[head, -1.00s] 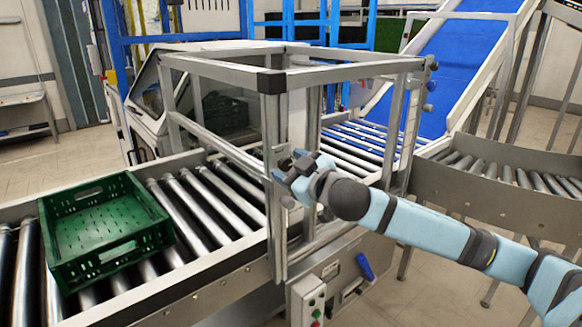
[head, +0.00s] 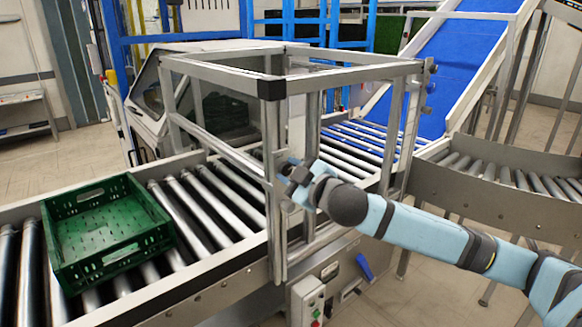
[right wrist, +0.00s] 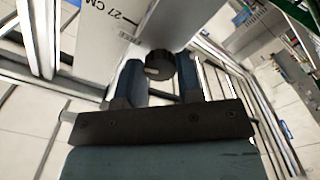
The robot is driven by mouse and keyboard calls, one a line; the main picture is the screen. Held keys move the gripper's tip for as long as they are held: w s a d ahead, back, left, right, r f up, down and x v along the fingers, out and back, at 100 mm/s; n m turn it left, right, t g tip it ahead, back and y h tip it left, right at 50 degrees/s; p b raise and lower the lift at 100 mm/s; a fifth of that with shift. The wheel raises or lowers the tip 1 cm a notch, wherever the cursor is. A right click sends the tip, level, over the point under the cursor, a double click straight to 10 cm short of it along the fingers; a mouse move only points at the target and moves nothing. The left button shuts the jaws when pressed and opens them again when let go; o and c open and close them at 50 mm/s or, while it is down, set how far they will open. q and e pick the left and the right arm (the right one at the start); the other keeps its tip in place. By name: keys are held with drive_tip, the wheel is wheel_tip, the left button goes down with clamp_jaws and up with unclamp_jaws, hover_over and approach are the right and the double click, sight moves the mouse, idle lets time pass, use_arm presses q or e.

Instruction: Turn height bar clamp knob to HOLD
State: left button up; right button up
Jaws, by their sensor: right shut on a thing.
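The dark round clamp knob (right wrist: 160,66) sits between the two fingers of my right gripper (right wrist: 160,80) in the right wrist view. The gripper is shut on it. A small pale mark shows on the knob's near face; I cannot read any HOLD label. Just beyond the knob is a pale plate (right wrist: 110,30) marked "27 CM". In the head view my right gripper (head: 284,172) is at the front upright (head: 274,215) of the metal frame and hides the knob. My left gripper is not in view.
The metal frame (head: 345,72) stands over the roller conveyor (head: 215,208). A green crate (head: 125,245) rests on the rollers at left. A control box with buttons (head: 308,298) is below the gripper. A blue sloping belt (head: 455,60) is at back right.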

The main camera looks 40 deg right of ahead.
drive_tip(key=n+p, duration=0.2)
drive_tip(key=n, duration=0.1)
drive_tip(key=shift+r+n, duration=0.15)
drive_tip(key=shift+n, duration=0.25)
drive_tip(key=n+p, duration=0.2)
drive_tip(key=shift+n, duration=0.3)
drive_tip(key=n+p, duration=0.3)
drive_tip(key=n, duration=0.3)
drive_tip(key=shift+p, duration=0.3)
drive_tip(key=shift+n+p, duration=0.4)
drive_tip(key=shift+n, duration=0.7)
drive_tip(key=o, duration=0.9)
